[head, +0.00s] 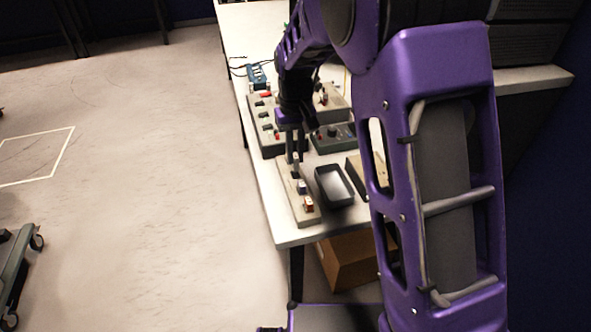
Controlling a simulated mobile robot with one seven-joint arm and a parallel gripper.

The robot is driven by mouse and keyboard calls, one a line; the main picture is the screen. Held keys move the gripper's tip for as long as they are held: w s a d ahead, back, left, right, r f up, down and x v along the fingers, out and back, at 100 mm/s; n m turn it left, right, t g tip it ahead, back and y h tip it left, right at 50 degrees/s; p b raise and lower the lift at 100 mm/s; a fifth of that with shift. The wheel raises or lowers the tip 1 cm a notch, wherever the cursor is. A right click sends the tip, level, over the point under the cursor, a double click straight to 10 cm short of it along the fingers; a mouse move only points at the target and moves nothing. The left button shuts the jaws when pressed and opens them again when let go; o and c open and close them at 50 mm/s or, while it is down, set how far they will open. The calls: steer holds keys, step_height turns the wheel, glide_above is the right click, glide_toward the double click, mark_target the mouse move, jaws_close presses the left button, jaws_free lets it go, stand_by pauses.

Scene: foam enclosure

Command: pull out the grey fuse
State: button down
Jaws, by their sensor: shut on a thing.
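A long pale fuse block (307,218) lies along the near left part of the white table. My gripper (295,160) points down over the block's far half. It is shut on the grey fuse, which is small and mostly hidden between the fingers. I cannot tell whether the fuse is seated in the block or clear of it. A blue fuse (302,187) and an orange-red fuse (309,203) stand at the block's near end.
A dark-rimmed tray (334,186) sits right of the block. A blue device (257,76) is at the left edge. A cardboard box (352,262) is under the table.

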steer(key=shift+r+p, duration=0.75)
steer(key=shift+r, duration=0.35)
